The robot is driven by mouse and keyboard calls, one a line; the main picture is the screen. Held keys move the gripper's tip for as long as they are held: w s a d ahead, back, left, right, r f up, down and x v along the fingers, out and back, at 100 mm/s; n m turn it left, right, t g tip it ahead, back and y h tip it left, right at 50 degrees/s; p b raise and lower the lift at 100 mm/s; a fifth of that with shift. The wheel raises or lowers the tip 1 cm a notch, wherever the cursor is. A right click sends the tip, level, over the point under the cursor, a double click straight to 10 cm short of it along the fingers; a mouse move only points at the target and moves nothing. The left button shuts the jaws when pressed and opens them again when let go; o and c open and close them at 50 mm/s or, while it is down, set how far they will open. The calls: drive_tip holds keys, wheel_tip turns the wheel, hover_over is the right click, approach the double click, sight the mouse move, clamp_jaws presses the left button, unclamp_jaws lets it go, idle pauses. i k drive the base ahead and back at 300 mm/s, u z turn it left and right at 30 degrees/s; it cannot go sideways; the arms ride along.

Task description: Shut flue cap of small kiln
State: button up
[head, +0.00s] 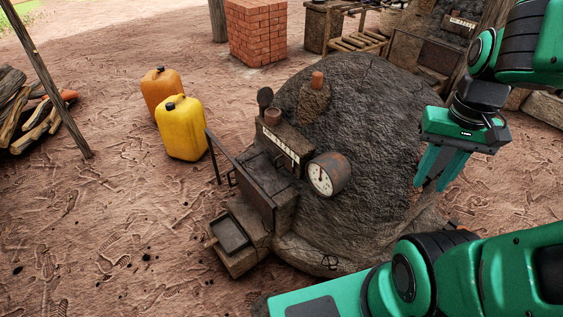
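A dark mud dome kiln (375,125) stands at the middle. At its front left a short brown flue pipe (272,117) rises from a block. A dark round cap (265,97) stands upright on edge beside the pipe's mouth, tilted back off it, so the flue looks open. My gripper (430,188) hangs in front of the kiln's right side in the picture, pointing down, well apart from the cap. Its two green fingers are spread with a gap between them and nothing held.
A round dial gauge (321,179), a dark metal door (250,184) and an open tray (230,235) sit on the kiln's front. A yellow can (182,127) and an orange can (161,91) stand left. Bricks (257,30) are stacked behind. Ground at lower left is clear.

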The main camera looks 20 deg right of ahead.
sight(265, 95)
drive_tip(key=u, duration=1.2)
drive_tip(key=k, duration=0.7)
drive_tip(key=z, duration=0.55)
drive_tip(key=i, duration=1)
drive_tip(key=u, duration=0.05)
